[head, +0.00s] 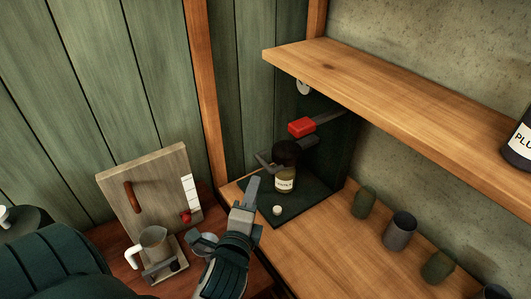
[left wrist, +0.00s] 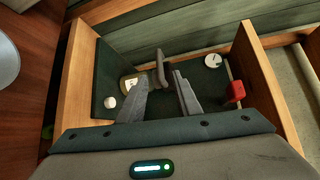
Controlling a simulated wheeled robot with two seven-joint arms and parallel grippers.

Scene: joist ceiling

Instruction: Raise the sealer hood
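The sealer stands under the shelf as a dark green base and back panel (head: 300,207), with a red-ended lever (head: 301,127) and a round dial (head: 304,87). A black hood (head: 286,152) sits at the top of a labelled jar (head: 285,181), with a grey bar (head: 264,161) sticking out on its left. My left gripper (head: 254,182) is in front of the hood and jar. In the left wrist view my left gripper (left wrist: 161,88) has its fingers apart, with a dark grey piece (left wrist: 160,66) beyond and between the tips; contact cannot be told. My right gripper is not in view.
A wooden shelf (head: 390,85) overhangs the sealer. Several dark cups, one of them here (head: 400,230), stand on the counter to the right.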

